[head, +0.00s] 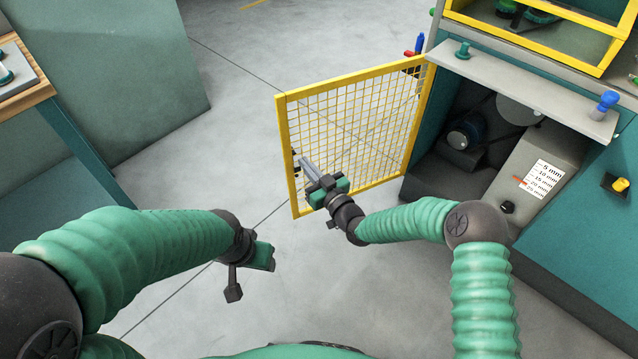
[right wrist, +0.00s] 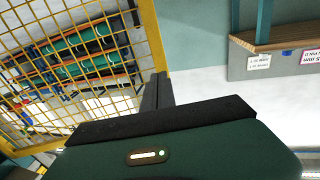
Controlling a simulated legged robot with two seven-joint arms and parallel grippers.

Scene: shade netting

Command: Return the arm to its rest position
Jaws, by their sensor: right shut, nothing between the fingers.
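My right arm, green and ribbed, reaches from the lower right in the head view. Its gripper (head: 303,162) is shut and empty, close to the free edge of an open yellow-framed mesh door (head: 283,135). I cannot tell whether it touches the frame. In the right wrist view the dark fingers (right wrist: 156,92) lie together just beside the door's yellow frame post (right wrist: 152,35). My left arm comes in from the left. Its gripper (head: 233,290) hangs low over the floor, and its finger opening cannot be made out.
A teal machine with an open bay (head: 470,150) stands at the right behind the door. It holds a motor (head: 470,132) and a scale label (head: 540,178). A grey ledge (head: 530,85) juts out above. A wooden-topped bench (head: 28,85) is at the left. The floor (head: 240,130) between is clear.

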